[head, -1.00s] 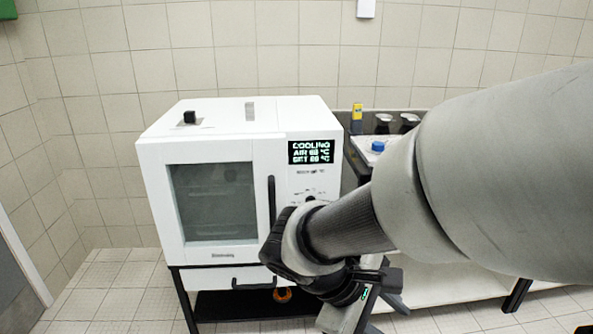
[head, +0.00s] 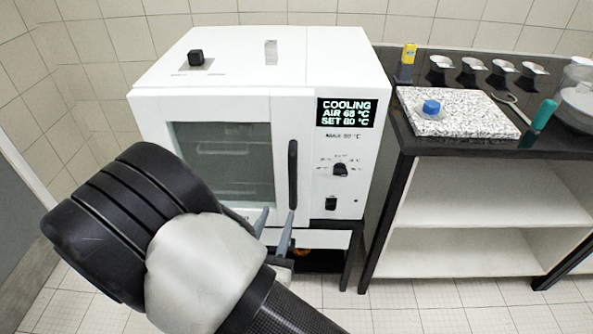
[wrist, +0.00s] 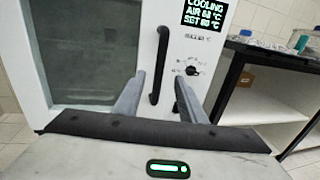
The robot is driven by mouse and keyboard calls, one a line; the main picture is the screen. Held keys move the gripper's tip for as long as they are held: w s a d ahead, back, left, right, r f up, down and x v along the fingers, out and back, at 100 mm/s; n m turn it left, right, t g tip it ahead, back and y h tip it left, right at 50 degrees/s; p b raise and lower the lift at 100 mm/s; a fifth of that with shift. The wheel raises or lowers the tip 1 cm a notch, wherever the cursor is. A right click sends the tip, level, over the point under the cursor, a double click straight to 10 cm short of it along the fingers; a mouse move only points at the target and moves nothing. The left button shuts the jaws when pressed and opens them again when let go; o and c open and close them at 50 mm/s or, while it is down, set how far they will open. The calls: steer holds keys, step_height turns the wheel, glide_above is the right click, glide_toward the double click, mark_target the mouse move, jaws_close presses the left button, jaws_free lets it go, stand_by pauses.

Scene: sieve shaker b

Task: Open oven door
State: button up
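The white oven (head: 350,80) stands on a dark-legged stand. Its door, with a dark glass window (head: 225,150), looks shut. The black vertical door handle (head: 293,172) is on the door's right side. My gripper (head: 277,212) is open and empty near the handle's lower end. In the wrist view the handle (wrist: 160,62) shows between the two grey fingers, which straddle it in the picture. I cannot tell whether the fingers reach around it or touch it. My arm hides the door's lower left part in the head view.
The display (head: 347,112) reads COOLING, AIR 68 °C, SET 80 °C. A black knob (head: 340,170) sits right of the handle. A dark-topped bench (head: 440,146) with a granite slab (head: 470,112) and blue-capped item (head: 431,107) stands to the right. Floor in front is clear.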

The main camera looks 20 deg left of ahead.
mark_target(292, 178)
steer(key=w, duration=0.5)
steer(key=w+b, duration=0.1)
steer(key=w, duration=0.4)
steer(key=w+b, duration=0.1)
steer(key=w, duration=0.4)
steer(key=shift+w+a, duration=0.2)
steer(key=shift+a, duration=0.05)
steer(key=shift+c, duration=0.2)
jaws_close()
